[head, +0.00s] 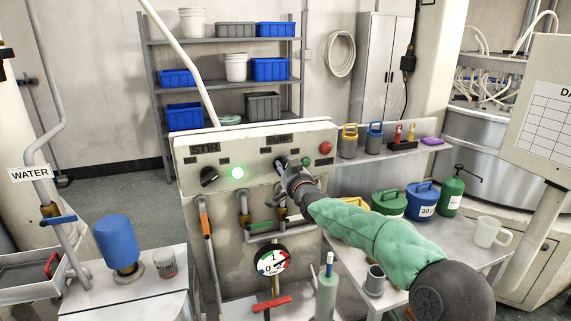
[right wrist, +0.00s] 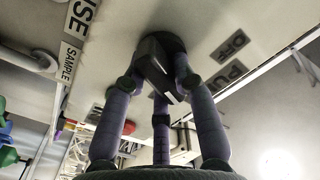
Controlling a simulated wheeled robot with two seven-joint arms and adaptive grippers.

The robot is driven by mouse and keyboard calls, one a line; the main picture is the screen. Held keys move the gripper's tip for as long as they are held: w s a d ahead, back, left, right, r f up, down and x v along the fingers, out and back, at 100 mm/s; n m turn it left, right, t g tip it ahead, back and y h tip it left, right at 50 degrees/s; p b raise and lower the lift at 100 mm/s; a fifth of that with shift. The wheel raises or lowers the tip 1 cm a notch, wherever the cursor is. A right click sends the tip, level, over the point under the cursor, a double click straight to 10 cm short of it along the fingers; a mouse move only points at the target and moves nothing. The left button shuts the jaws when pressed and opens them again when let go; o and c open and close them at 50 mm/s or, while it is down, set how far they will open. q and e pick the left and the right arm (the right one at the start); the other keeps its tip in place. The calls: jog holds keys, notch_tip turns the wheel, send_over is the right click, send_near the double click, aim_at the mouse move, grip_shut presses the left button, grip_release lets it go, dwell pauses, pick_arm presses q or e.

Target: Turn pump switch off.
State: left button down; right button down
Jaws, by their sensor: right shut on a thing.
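The grey control panel (head: 255,152) stands in front of me, with small dark labels on its face. My right gripper (head: 284,168) reaches it from the right, under the upper right label. In the right wrist view, the gripper's fingers (right wrist: 160,95) close around the black pump switch (right wrist: 158,60), a rotary knob with a raised bar handle and a pale mark. An OFF label (right wrist: 230,45) and a partly visible PUMP label (right wrist: 222,84) sit beside it. In the head view the gripper mostly hides the switch. My left gripper is not in view.
Pipes and a gauge (head: 271,260) are below. A side table holds cans, a green bottle (head: 451,193) and a white mug (head: 487,232).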

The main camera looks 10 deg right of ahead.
jog(key=shift+a+n+p, duration=0.1)
jog(key=shift+n+p, duration=0.8)
jog(key=shift+n, duration=1.3)
jog(key=c, duration=1)
grip_release()
jog(key=shift+s, duration=0.1)
jog(key=shift+s+r, duration=0.1)
jog(key=shift+s, duration=0.15)
jog(key=s, duration=0.7)
jog(key=s+d, duration=0.1)
jog(key=s, duration=0.3)
jog(key=shift+s, duration=0.15)
